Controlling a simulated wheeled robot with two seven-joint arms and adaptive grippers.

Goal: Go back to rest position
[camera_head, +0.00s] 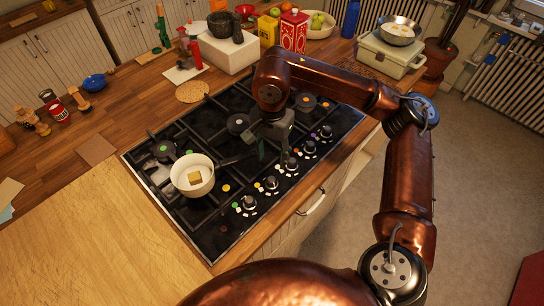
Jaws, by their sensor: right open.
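My right arm comes in from the right, with copper-coloured links. Its gripper (264,146) hangs over the middle of the black gas stove (215,232), above the burners near the row of knobs. It is open and I see nothing held in it. My left gripper is not in view.
A wooden cutting board (90,245) lies at the left of the stove. Behind the stove stand a white block with a stone mortar (225,27), a red box (292,32) and a yellow tin (268,30). A pan (397,32) sits on an appliance at the right back. The floor (480,170) at right is clear.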

